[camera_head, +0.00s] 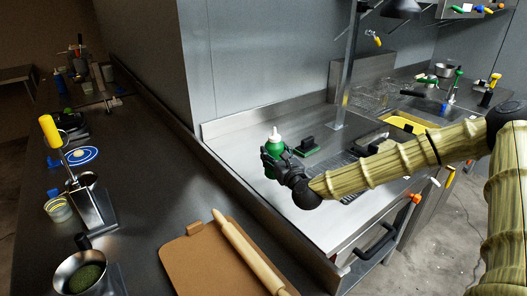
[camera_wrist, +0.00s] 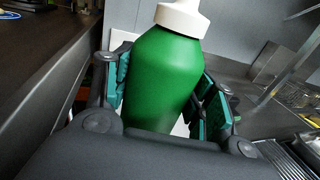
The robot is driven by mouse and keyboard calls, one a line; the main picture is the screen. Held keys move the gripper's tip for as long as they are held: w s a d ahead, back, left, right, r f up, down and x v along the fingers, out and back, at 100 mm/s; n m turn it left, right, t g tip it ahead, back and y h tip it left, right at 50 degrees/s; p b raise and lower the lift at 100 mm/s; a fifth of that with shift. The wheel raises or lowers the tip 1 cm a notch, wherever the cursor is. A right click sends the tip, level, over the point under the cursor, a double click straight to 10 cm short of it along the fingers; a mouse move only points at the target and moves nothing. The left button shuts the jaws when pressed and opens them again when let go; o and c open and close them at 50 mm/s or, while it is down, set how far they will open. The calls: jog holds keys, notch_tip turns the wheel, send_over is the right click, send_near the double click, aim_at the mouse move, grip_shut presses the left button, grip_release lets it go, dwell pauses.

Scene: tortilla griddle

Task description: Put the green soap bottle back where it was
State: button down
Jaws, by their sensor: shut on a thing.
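The green soap bottle (camera_wrist: 162,75) has a white cap and nozzle and fills the middle of the wrist view. My gripper (camera_wrist: 160,100) is shut on it, with a teal-padded finger on each side of its body. In the head view the bottle (camera_head: 274,142) is upright or nearly so, at the left part of the steel counter (camera_head: 240,128). My gripper (camera_head: 279,161) comes to it from the right and covers its lower part. I cannot tell whether the bottle's base touches the counter.
A metal post (camera_head: 347,75) and a wire rack stand behind. A steel wall (camera_head: 240,60) rises at the back. On the dark left counter lie a brown board (camera_head: 205,265) and a rolling pin (camera_head: 245,252).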

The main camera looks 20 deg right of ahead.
jog(key=w+f+p, duration=0.1)
jog(key=w, duration=0.2)
jog(key=w+f+p, duration=0.2)
jog(key=w, duration=0.2)
jog(key=w+f+p, duration=0.1)
jog(key=w, duration=0.2)
jog(key=shift+w+a+f+p, duration=0.2)
jog(key=shift+w+a+p, duration=0.2)
jog(key=shift+f, duration=0.15)
jog(key=c, duration=0.5)
grip_release()
jog(key=shift+s, duration=0.15)
jog(key=s+b, duration=0.1)
jog(key=s, duration=0.3)
jog(key=s+b, duration=0.1)
jog(key=s, duration=0.2)
jog(key=s+d+b, duration=0.1)
jog(key=s, duration=0.3)
jog(key=shift+s+b, duration=0.35)
